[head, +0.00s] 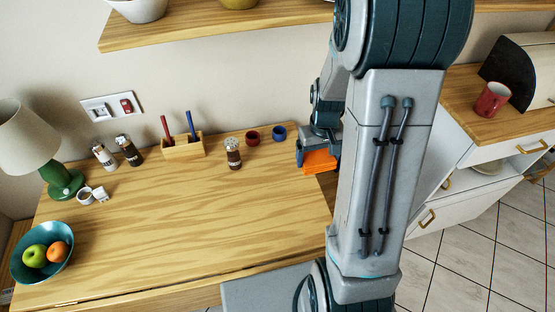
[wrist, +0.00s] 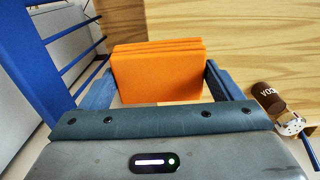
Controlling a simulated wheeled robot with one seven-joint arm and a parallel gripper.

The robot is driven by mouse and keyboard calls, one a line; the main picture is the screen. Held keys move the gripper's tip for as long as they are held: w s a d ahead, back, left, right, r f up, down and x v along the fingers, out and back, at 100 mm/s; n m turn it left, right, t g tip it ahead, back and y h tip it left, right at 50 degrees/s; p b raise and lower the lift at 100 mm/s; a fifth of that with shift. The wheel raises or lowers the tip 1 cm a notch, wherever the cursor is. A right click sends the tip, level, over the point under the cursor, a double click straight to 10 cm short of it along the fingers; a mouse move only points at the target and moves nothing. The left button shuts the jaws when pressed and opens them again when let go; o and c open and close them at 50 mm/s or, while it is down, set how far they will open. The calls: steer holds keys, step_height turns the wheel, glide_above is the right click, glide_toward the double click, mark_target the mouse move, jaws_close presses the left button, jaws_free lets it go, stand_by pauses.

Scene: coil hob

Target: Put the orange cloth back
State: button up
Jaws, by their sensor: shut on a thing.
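The orange cloth (wrist: 155,76) is a folded, layered block between the two fingers of my gripper (wrist: 160,88) in the wrist view. My gripper is shut on it. In the head view the cloth (head: 318,162) hangs under my gripper (head: 318,154) near the right end of the wooden worktop (head: 150,235). My arm covers the area just right of it. I cannot tell whether the cloth touches the wood. In the wrist view a blue rack (wrist: 75,65) with several bars stands at the left, beside the gripper.
A brown-labelled jar (head: 234,153), a red cup (head: 253,136) and a blue cup (head: 279,132) stand left of my gripper. A pen holder (head: 184,148) is farther left. A fruit bowl (head: 20,268) and lamp (head: 65,180) are at the far left. The worktop's middle is clear.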

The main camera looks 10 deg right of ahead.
steer(key=p, duration=0.2)
glide_above(281, 173)
step_height(281, 173, down, 6)
steer(key=shift+f, duration=2.35)
steer(key=shift+f, duration=0.2)
steer(key=o, duration=0.9)
steer(key=shift+o, duration=0.2)
steer(key=shift+r, duration=0.1)
